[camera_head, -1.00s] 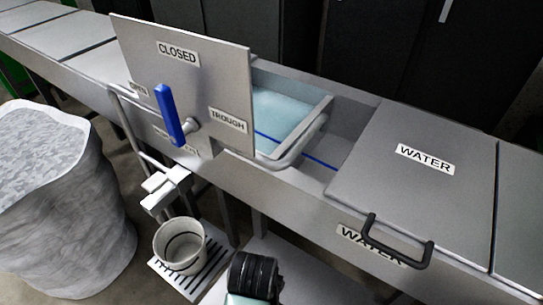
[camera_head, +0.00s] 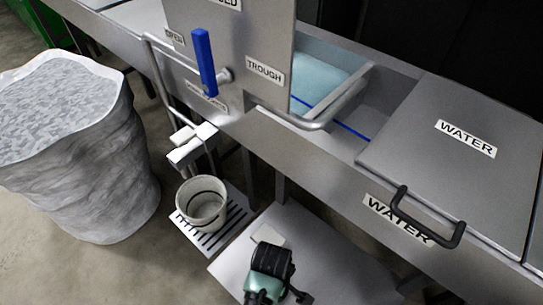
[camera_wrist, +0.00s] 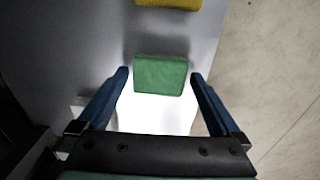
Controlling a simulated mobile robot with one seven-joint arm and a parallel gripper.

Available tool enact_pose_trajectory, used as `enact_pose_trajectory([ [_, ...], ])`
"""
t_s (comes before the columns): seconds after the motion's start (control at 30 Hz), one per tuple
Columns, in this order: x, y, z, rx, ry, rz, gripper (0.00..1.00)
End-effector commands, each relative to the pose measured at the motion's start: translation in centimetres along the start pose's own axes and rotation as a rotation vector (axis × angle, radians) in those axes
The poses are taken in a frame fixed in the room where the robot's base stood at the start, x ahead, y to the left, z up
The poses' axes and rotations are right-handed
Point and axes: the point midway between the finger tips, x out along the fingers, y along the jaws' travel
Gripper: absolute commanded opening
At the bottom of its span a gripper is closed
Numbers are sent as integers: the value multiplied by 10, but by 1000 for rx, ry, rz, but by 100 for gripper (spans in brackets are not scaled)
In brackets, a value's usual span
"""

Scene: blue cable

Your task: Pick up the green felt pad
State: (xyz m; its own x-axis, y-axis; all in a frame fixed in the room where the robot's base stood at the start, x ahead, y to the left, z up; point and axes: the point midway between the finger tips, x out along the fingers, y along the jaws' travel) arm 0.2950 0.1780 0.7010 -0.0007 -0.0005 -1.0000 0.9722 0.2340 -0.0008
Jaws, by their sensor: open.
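The green felt pad (camera_wrist: 160,74) shows in the wrist view as a small green block on a grey surface. My gripper (camera_wrist: 160,77) is open, with one blue finger on each side of the pad's near part. The fingertips show a gap to the pad on both sides. A bright white patch (camera_wrist: 157,115) lies between the fingers, just below the pad; I cannot tell what it is. In the head view my arm's end shows at the bottom, and I cannot make out the pad there.
A mustard-yellow block (camera_wrist: 168,3) lies beyond the pad. In the head view a grey low shelf (camera_head: 335,265) lies beneath the metal trough bench. A white bucket (camera_head: 202,203) stands on a slotted tray (camera_head: 236,213). A large grey bin (camera_head: 80,150) stands at left.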

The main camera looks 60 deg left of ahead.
Motion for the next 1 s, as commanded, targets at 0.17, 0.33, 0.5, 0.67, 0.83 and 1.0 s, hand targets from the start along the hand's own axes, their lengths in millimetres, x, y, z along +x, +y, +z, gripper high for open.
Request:
enact_pose_trajectory([
  [0.17, 0, 0, 0, 0, 0, 1, 100],
  [0.33, 0, 0, 0, 0, 0, 1, 77],
  [0.5, 0, 0, 0, 0, 0, 1, 46],
  [0.67, 0, 0, 0, 0, 0, 1, 29],
  [0.83, -2, 0, 0, 0, 1, 1, 29],
  [1.0, -23, 1, -1, 0, 2, 5, 29],
])
